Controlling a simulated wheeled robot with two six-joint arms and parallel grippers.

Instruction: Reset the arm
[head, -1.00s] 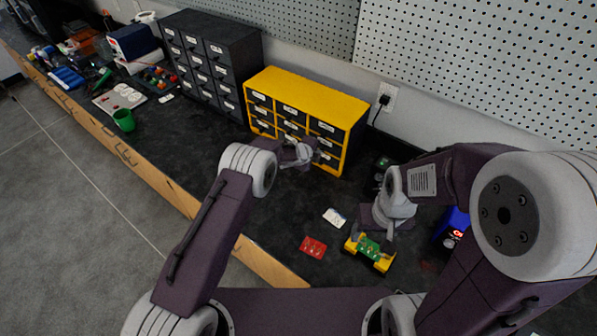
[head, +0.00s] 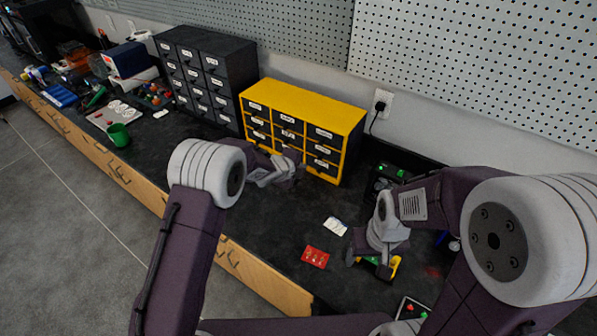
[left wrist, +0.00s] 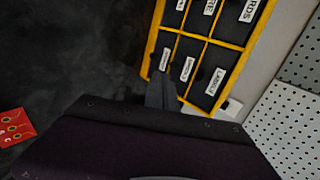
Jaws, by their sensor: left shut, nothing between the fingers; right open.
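My left gripper (head: 292,163) is in front of the yellow drawer cabinet (head: 345,120), shut and empty. In the left wrist view its dark fingers (left wrist: 160,93) show closed together, in front of the lower drawers of the yellow cabinet (left wrist: 228,42). Whether they touch the cabinet I cannot tell. My right gripper (head: 368,262) is open and points down over a yellow fixture with a green board (head: 385,268), which it partly hides.
A red card (head: 315,257) and a white card (head: 335,226) lie on the dark bench. A dark drawer cabinet (head: 215,65) stands left of the yellow one. A green cup (head: 119,135) stands near the front edge. The bench between cup and left arm is clear.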

